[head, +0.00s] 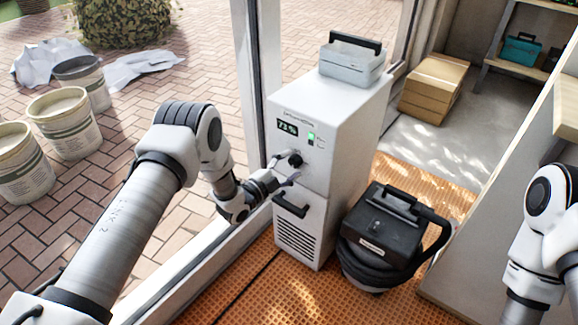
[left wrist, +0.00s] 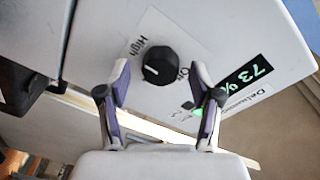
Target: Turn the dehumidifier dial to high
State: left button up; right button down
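The white dehumidifier (head: 338,135) stands upright with its front panel facing my left arm. Its black round dial (left wrist: 160,62) shows large in the left wrist view, with a short white mark near its lower-left side. A "High" label (left wrist: 139,46) is printed to the dial's left, and another label, hard to read, to its right. The lit display (left wrist: 247,74) reads about 73 %. My left gripper (left wrist: 161,80) is open, its two fingers spread just short of or beside the dial; contact cannot be told. In the head view it (head: 290,180) is at the panel. My right gripper is out of view.
A grey toolbox (head: 352,62) sits on top. Cardboard boxes (head: 433,87) lie behind. A window frame (head: 258,80) runs close to my left arm. Several buckets (head: 62,122) stand outside at left.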

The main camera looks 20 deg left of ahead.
pick_arm(q)
jog(key=v, duration=1.2)
